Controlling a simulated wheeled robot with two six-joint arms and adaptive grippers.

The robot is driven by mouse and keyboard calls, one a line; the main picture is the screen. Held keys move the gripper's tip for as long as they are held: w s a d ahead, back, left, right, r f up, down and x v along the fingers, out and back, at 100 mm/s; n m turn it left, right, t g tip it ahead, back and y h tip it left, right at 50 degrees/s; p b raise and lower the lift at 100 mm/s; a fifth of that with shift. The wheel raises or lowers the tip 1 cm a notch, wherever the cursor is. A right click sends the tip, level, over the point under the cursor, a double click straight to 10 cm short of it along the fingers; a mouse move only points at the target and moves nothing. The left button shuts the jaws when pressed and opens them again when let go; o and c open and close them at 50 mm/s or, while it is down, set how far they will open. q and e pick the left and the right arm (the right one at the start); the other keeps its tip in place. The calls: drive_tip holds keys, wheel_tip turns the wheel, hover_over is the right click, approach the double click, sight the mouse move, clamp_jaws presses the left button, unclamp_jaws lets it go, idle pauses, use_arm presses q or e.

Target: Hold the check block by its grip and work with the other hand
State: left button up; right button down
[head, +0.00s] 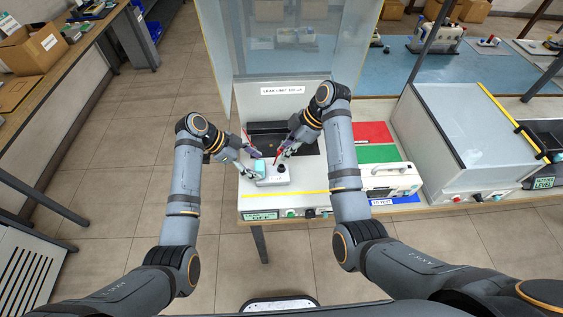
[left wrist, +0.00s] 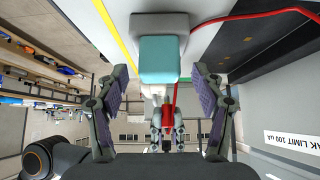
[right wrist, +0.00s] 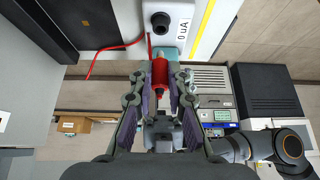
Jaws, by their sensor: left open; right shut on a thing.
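The check block (head: 275,180) is a pale block with a teal grip (left wrist: 158,60) and a black round socket (right wrist: 160,21). It sits on the bench unit in front of me. My left gripper (head: 251,161) is open, its fingers apart on either side of the line of the teal grip, with clear gaps in the left wrist view. My right gripper (right wrist: 160,86) is shut on a red probe (right wrist: 159,72) with a red cable (right wrist: 98,62). The probe is above the block, near the socket; whether it touches is unclear. The probe also shows in the left wrist view (left wrist: 167,115).
A clear raised hood (head: 280,50) with a leak-limit label stands behind the block. Red (head: 366,133) and green (head: 372,153) areas and a white device (head: 391,180) lie to the right. A grey closed unit (head: 450,125) stands further right.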

use_arm(q)
drive_tip(key=v, duration=1.1)
